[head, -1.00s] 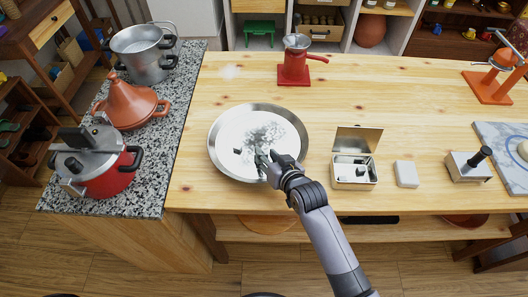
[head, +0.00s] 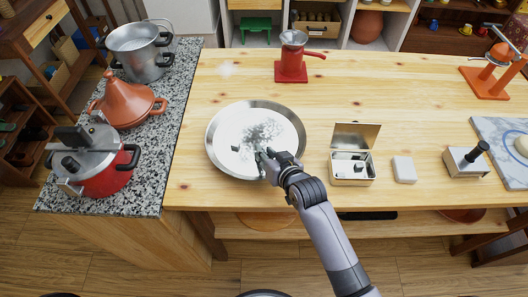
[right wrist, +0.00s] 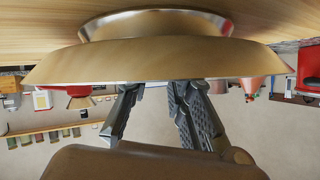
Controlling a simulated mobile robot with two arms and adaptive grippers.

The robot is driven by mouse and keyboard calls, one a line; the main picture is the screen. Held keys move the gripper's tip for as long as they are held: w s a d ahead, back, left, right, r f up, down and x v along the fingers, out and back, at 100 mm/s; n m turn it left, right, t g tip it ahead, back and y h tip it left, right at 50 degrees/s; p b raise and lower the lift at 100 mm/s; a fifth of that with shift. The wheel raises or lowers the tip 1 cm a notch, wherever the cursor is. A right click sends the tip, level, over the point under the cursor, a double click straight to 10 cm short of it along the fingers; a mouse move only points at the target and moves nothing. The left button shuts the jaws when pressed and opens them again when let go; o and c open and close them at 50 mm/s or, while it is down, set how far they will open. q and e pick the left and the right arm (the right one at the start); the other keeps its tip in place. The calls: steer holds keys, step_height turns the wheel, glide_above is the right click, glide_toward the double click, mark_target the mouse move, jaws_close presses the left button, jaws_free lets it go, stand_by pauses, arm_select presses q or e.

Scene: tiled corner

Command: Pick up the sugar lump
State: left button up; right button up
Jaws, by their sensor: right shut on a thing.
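My right gripper (head: 262,160) reaches over the near rim of a wide round metal dish (head: 217,150) on the wooden table. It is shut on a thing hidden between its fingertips. In the right wrist view the two fingers (right wrist: 158,95) run up to the dish rim (right wrist: 240,62), and their tips are hidden behind it. I cannot make out a sugar lump for certain. A small dark cube-like shape (head: 235,148) shows in the dish, left of the gripper. A blurred dark patch, perhaps a reflection, lies beyond the gripper. My left gripper is not in view.
Right of the dish are an open metal tin (head: 353,168), a white block (head: 404,170) and a metal box with a black handle (head: 465,161). A red pot-like device (head: 291,68) stands behind. Pots and a tagine (head: 127,103) stand on the granite counter.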

step_height(320, 180, up, 20)
steer(key=b, duration=0.1)
steer(key=shift+f, duration=0.25)
steer(key=shift+w+a, duration=0.1)
stand_by(0.6)
